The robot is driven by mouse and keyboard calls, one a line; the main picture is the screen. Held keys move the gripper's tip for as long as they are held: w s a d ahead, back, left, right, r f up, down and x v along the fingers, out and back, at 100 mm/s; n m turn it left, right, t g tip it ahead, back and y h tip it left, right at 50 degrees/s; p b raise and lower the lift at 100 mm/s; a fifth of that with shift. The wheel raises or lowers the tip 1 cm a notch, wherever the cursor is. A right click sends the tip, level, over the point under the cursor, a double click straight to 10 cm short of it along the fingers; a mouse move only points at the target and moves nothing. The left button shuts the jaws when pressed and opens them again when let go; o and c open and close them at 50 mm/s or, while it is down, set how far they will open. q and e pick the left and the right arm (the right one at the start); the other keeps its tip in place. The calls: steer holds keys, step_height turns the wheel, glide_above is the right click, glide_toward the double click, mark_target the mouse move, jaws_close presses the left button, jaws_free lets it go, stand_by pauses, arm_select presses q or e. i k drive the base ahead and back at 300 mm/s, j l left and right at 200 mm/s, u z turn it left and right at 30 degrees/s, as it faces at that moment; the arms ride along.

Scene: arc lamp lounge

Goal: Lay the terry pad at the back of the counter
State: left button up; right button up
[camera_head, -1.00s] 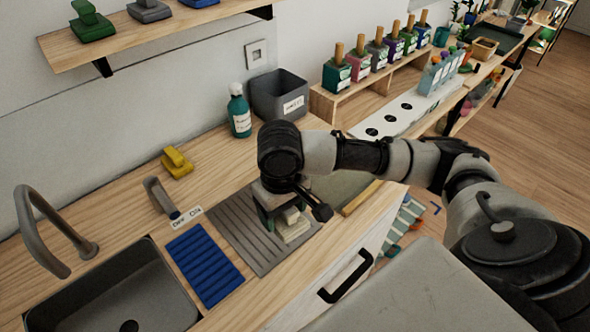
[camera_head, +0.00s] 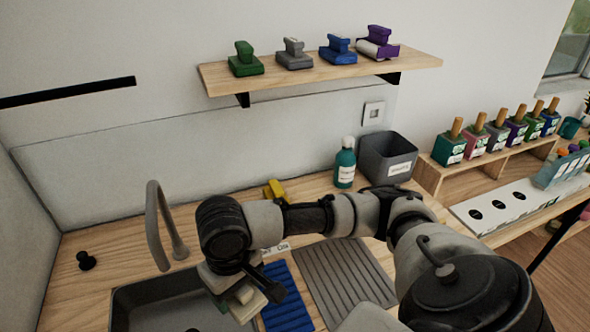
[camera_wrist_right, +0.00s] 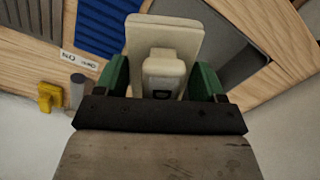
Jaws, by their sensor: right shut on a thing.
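The terry pad looks to be the cream pad with a block handle (camera_head: 247,309). My right gripper (camera_head: 238,292) is shut on its handle and holds it above the counter, over the sink's right edge beside the blue ribbed mat (camera_head: 286,300). In the right wrist view the pad (camera_wrist_right: 165,32) sits between the green fingers (camera_wrist_right: 162,78), its handle gripped. The wooden counter (camera_head: 100,262) runs along the wall; its back strip is partly hidden behind my right arm. My left gripper is not in view.
A sink (camera_head: 160,305) with a tall faucet (camera_head: 155,225) is at left. At the back stand a yellow handled block (camera_head: 274,189), a teal bottle (camera_head: 345,163) and a grey bin (camera_head: 388,158). A grey ribbed mat (camera_head: 345,275) lies right. A shelf (camera_head: 320,73) hangs above.

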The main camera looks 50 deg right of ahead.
mark_target(315, 191)
steer(key=k+l+u, duration=0.15)
steer(key=l, duration=0.2)
steer(key=k+l+u, duration=0.1)
steer(key=l, duration=0.25)
steer(key=k+l+u, duration=0.15)
steer(key=l, duration=0.2)
steer(key=k+l+u, duration=0.1)
steer(key=l, duration=0.25)
steer(key=k, duration=0.1)
